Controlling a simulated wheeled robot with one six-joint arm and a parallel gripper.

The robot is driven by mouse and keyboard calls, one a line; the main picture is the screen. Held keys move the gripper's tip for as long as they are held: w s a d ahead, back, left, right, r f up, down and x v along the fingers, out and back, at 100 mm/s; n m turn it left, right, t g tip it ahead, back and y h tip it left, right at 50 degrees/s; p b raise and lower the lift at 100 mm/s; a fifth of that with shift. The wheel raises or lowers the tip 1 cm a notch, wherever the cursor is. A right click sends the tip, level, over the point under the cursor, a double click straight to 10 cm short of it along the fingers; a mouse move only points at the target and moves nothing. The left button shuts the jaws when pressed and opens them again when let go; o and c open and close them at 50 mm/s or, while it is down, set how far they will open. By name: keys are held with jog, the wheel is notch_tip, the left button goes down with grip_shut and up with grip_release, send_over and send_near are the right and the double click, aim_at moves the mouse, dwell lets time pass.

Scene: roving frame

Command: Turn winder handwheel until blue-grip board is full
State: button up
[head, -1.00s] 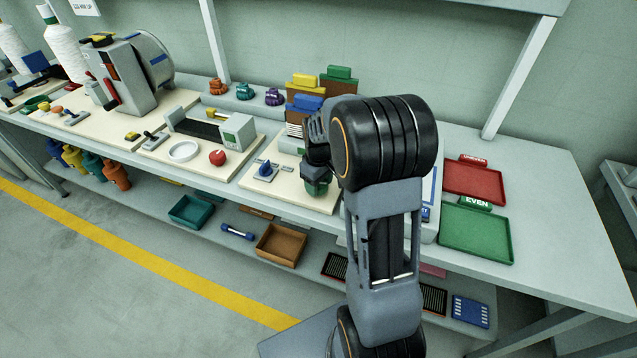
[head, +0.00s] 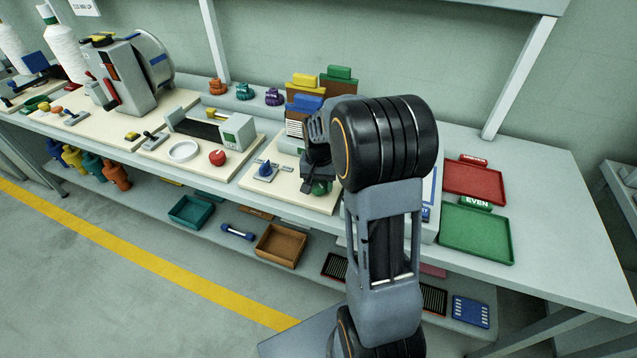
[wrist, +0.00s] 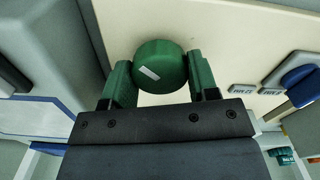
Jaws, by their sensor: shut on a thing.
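My gripper (wrist: 160,78) is shut on a round green handwheel (wrist: 160,62) with a white mark on its face; its green-padded fingers press on both sides. The blue-grip board (head: 308,103) stands upright just behind my wrist. White winding shows on its left part, and my arm hides the rest, so I cannot tell how full it is.
Boards with yellow (head: 305,79) and green (head: 340,72) grips stand behind. A blue knob (head: 266,168) on a plate is left of my gripper. A red tray (head: 474,181) and a green EVEN tray (head: 476,233) lie at right. The bench's right end is clear.

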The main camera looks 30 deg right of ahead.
aim_at(319, 183)
jog(key=m, duration=0.4)
jog(key=shift+m, duration=0.3)
jog(key=m, duration=0.4)
jog(key=shift+m, duration=0.3)
jog(key=o, duration=0.9)
jog(key=shift+r, duration=0.1)
notch_tip(319, 183, up, 14)
jog(key=shift+f, duration=0.15)
dwell(0.7)
